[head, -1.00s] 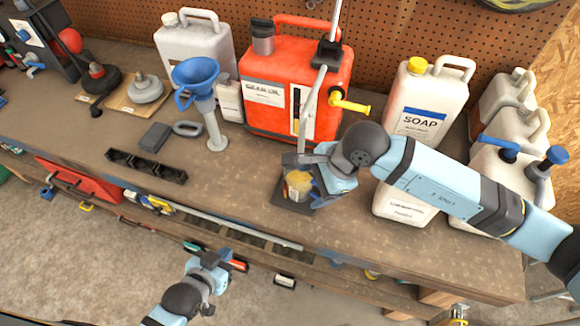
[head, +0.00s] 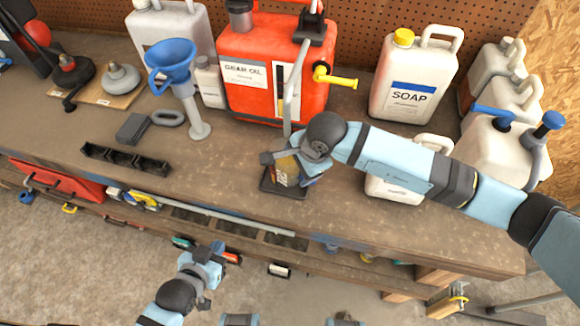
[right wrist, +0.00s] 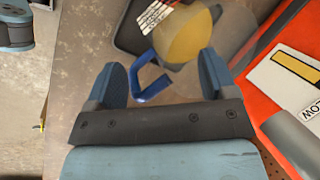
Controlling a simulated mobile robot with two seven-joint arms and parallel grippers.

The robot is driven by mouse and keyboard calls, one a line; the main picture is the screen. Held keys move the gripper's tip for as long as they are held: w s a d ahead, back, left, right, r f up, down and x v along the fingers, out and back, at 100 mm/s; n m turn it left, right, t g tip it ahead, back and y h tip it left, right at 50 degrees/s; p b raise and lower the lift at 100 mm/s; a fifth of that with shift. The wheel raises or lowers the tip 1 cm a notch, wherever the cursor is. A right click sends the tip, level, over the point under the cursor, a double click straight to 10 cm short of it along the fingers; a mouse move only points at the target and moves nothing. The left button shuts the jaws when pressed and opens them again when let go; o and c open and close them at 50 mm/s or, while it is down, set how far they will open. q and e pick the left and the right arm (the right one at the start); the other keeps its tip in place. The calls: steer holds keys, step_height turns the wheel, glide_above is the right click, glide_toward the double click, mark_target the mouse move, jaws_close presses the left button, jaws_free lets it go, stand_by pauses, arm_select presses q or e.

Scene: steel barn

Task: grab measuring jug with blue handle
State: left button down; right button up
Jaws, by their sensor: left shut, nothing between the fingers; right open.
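The measuring jug (head: 287,172) holds yellow liquid and stands on a small black tray (head: 270,187) on the workbench, in front of the red gear oil can. My right gripper (head: 292,158) is over it and hides part of it. In the right wrist view the jug (right wrist: 186,42) shows its yellow content and a label, with its blue handle (right wrist: 150,88) between the open fingers of my right gripper (right wrist: 161,78). The fingers are not closed on the handle. My left gripper (head: 215,252) is shut and empty, in front of the bench edge.
The red gear oil can (head: 262,75) with its pump hose stands close behind the jug. A soap jug (head: 410,85) and other white jugs stand to the right. A blue funnel (head: 172,62) is at left. The bench front between has free room.

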mark_target(296, 183)
steer(key=b+x, duration=0.1)
steer(key=x, duration=0.2)
steer(key=shift+w, duration=0.15)
jaws_close()
